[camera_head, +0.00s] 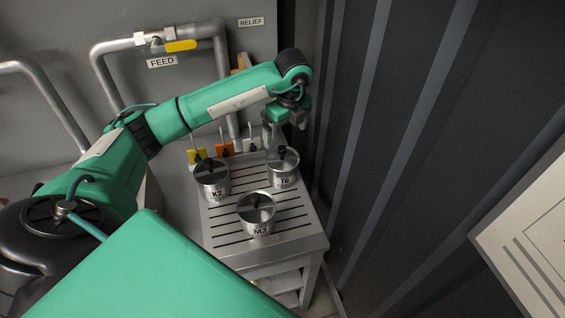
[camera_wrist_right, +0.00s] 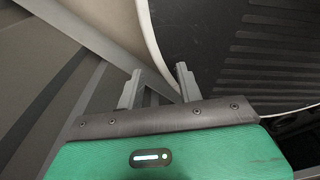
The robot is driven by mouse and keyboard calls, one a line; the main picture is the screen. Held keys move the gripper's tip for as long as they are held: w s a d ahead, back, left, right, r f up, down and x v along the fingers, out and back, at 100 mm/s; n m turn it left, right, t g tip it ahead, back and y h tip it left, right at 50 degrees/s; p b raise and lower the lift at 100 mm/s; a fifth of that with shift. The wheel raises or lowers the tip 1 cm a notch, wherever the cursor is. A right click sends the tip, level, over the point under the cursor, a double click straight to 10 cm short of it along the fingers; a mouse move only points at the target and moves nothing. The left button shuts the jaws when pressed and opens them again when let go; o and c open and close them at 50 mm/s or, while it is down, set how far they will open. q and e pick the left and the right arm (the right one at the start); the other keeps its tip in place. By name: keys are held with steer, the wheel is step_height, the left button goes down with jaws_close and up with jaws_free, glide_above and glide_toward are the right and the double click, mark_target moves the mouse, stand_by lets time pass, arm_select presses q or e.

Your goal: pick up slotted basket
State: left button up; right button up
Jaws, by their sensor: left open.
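Three round metal pots with black handles stand on a slotted metal stand top (camera_head: 290,222). They are labelled K2 (camera_head: 213,190), T6 (camera_head: 284,178) and M3 (camera_head: 257,226). I cannot tell any of them to be a slotted basket. My left gripper (camera_head: 276,136) is open and points down just above and behind the T6 pot; I cannot tell whether it touches the handle. In the right wrist view my right gripper (camera_wrist_right: 158,88) has its two fingers apart with nothing between them.
Yellow (camera_head: 198,155), orange (camera_head: 225,150) and white tags stand along the stand's back edge. Pipes with a yellow-handled valve (camera_head: 180,46) run along the back wall. A dark ribbed wall (camera_head: 400,150) closes the right side. A white panel (camera_head: 530,240) is at far right.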

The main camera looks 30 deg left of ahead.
mark_target(282, 155)
arm_select(q)
steer(key=f, duration=0.3)
steer(key=f+p, duration=0.1)
steer(key=f, duration=0.1)
steer(key=shift+s+a+f, duration=0.1)
steer(key=shift+a+f, duration=0.05)
steer(key=shift+a, duration=0.1)
steer(key=shift+f, duration=0.25)
steer(key=f+p, duration=0.1)
steer(key=f, duration=0.1)
steer(key=a+f+p, duration=0.1)
steer(key=f, duration=0.1)
steer(key=shift+f, duration=0.55)
arm_select(e)
steer(key=r, duration=0.1)
steer(key=s+r, duration=0.1)
steer(key=r, duration=0.1)
steer(key=shift+s+d+r, duration=0.2)
steer(key=shift+s+r, duration=0.05)
arm_select(q)
steer(key=c, duration=1)
steer(key=shift+w, duration=0.2)
steer(key=shift+c, duration=0.3)
arm_select(e)
steer(key=shift+d, duration=0.45)
